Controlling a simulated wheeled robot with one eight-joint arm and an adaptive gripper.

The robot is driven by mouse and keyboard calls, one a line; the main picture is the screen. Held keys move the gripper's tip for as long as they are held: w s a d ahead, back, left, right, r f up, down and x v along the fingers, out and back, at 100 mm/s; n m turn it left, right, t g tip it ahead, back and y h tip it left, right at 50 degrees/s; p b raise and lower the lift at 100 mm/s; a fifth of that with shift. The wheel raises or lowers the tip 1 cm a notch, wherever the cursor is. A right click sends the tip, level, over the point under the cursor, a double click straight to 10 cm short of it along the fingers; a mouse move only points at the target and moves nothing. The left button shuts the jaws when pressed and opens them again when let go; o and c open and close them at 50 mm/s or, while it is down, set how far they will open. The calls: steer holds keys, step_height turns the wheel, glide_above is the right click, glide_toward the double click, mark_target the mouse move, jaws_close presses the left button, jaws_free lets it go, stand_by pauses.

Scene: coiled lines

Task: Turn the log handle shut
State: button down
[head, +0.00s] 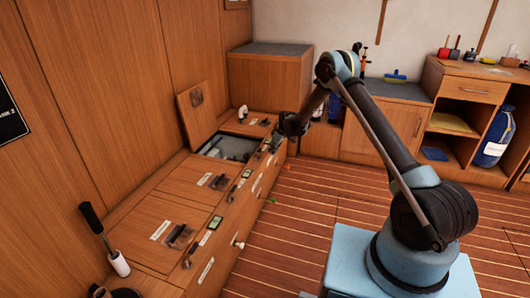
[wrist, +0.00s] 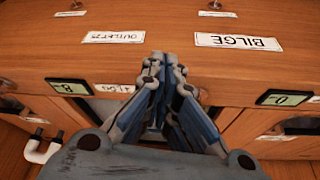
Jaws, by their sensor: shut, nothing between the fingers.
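I cannot pick out the log handle with certainty; my gripper may hide it. In the wrist view my gripper (wrist: 165,75) is shut and empty, its fingers together over the top edge of the wooden locker front. A small white label (wrist: 113,88), partly covered and hard to read, lies just left of the fingers. In the head view my gripper (head: 284,133) is at the far end of the locker row (head: 172,192), by the open compartment (head: 230,147). Small coloured knobs, one white and red (head: 239,244) and one green (head: 273,200), stick out of the locker front.
Small displays sit left (wrist: 68,87) and right (wrist: 284,98) of my fingers. A raised lid (head: 196,113) leans behind the open compartment.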

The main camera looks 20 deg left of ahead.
steer(key=s+d+r+m+h, duration=0.1)
steer(key=d+r+m, duration=0.1)
steer(key=d+r, duration=1)
steer(key=s+d+r+m, duration=0.1)
steer(key=d+r, duration=0.8)
steer(key=r, duration=0.6)
steer(key=s+d+r+m, duration=0.1)
steer(key=s+d+r, duration=0.3)
steer(key=d, duration=0.2)
steer(key=s+d+r+m+t+h, duration=0.1)
steer(key=s+d+r+m, duration=0.1)
steer(key=s+d+r, duration=0.35)
steer(key=s+d+r+m, duration=0.1)
steer(key=s+d+r, duration=0.15)
steer(key=d, duration=0.55)
steer(key=s+d+r+m+h, duration=0.15)
steer(key=s+d+m, duration=0.25)
steer(key=s+d, duration=1.2)
steer(key=s+d+f+m, duration=0.2)
steer(key=s+f, duration=0.2)
steer(key=s, duration=0.5)
steer(key=s+d+f+m, duration=0.2)
steer(key=s+f, duration=0.3)
steer(key=s, duration=0.5)
steer(key=shift+d+h, duration=0.2)
steer(key=shift+h, duration=0.25)
